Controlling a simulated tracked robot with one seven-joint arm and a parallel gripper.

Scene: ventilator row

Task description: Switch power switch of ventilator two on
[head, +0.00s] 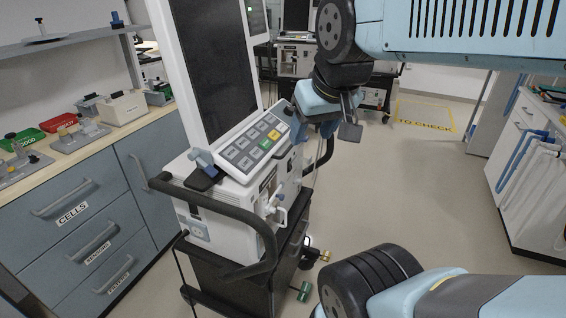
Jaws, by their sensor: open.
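A white ventilator (228,212) on a dark cart stands nearest to me, left of centre. A blue-grey fitting (203,168) sits at the keypad's left end. White fittings show on the right side of the housing. I cannot make out a number label or tell which part is the power switch. My gripper (336,134) is open, right of the keypad and apart from it in the picture. No object shows between its fingers.
Another ventilator (295,60) stands behind. A black handle rail (225,212) wraps the near cart's front. A counter (95,150) with bins and devices lines the left. Brass and green fittings (304,291) are low beside the cart. Floor (430,190) to the right is clear.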

